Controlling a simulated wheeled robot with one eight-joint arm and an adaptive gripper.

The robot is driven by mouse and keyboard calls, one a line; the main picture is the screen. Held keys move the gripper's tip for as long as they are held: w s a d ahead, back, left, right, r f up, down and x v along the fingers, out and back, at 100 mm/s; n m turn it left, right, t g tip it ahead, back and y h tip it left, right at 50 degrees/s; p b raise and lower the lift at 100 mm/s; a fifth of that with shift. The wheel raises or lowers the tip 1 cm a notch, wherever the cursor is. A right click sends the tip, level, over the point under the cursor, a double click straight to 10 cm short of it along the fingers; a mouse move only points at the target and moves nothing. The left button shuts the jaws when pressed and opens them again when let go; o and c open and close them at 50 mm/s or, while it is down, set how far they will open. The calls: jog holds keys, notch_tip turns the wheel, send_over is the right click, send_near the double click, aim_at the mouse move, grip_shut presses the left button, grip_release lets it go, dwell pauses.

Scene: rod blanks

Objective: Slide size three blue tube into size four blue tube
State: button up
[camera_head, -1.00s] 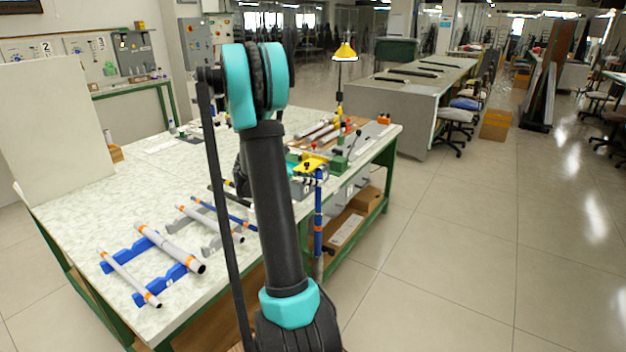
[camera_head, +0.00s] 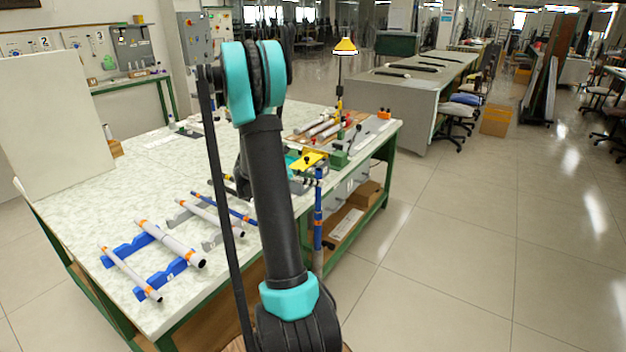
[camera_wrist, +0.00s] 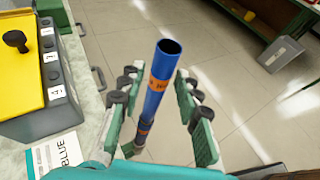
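A blue tube (camera_wrist: 155,98) with orange bands stands upright, its open end towards the wrist camera. It also shows in the head view (camera_head: 318,233), just off the table's front edge, with a grey part below it. My gripper (camera_wrist: 158,77) has one finger on each side of this tube, with visible gaps between tube and pads, so it looks open. In the head view my gripper is mostly hidden behind my arm. Another thin blue tube (camera_head: 239,215) lies at the back of the tube group on the table. I cannot read either tube's size.
A grey box with a yellow top (camera_wrist: 22,62) and black knob stands close left of my gripper, beside a card reading BLUE (camera_wrist: 60,152). Grey-white tubes (camera_head: 170,240) rest on blue supports on the table (camera_head: 75,225).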

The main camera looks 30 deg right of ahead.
jog(key=shift+o, duration=0.8)
jog(key=v, duration=1.2)
jog(key=shift+r, duration=0.1)
